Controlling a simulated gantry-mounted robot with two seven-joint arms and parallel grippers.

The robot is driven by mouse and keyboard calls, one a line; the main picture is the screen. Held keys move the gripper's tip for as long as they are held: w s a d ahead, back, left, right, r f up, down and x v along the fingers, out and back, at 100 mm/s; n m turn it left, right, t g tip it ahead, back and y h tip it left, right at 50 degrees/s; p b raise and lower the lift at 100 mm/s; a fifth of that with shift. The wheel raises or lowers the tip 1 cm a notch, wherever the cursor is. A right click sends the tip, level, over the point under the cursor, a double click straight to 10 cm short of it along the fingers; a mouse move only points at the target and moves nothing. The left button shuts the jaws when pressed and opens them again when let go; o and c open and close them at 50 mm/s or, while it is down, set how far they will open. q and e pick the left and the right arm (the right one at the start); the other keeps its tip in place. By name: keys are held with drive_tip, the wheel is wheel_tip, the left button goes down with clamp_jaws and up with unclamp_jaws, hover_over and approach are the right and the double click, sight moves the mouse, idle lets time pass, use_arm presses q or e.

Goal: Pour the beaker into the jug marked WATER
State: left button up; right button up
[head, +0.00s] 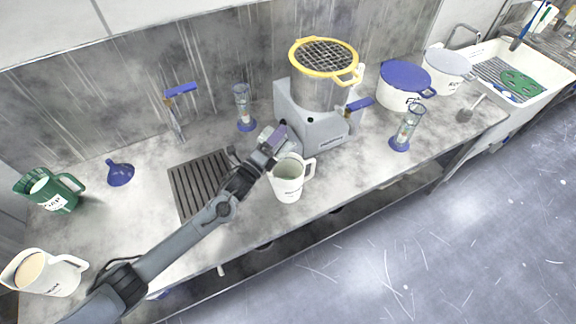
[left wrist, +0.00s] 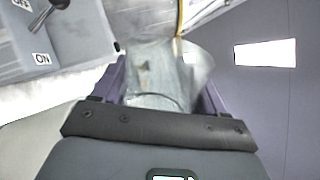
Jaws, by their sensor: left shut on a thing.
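My left gripper (head: 277,138) is shut on a clear beaker, just above and behind a white jug (head: 288,180) near the counter's front edge. In the left wrist view the beaker (left wrist: 152,78) sits between the purple fingers and looks see-through; whether it holds liquid I cannot tell. In the head view the gripper mostly hides it. The white jug stands upright with its handle to the right; its marking is too small to read. Another white jug (head: 58,275) with tan contents stands at the front left. A green jug (head: 60,195) stands behind it. My right gripper is not in view.
A grey machine (head: 318,130) with a yellow-rimmed mesh top stands close behind the gripper. A blue funnel (head: 119,173) and a drain grate (head: 190,185) lie left. Lidded pots (head: 400,95) stand right.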

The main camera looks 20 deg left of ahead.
use_arm(q)
drive_tip(key=shift+d+f+m+h, duration=0.3)
drive_tip(key=shift+m+h, duration=0.1)
drive_tip(key=shift+m, duration=0.3)
drive_tip(key=shift+s+d+r+m, duration=0.1)
drive_tip(key=shift+d+r+m, duration=0.1)
drive_tip(key=shift+m, duration=0.4)
idle(0.4)
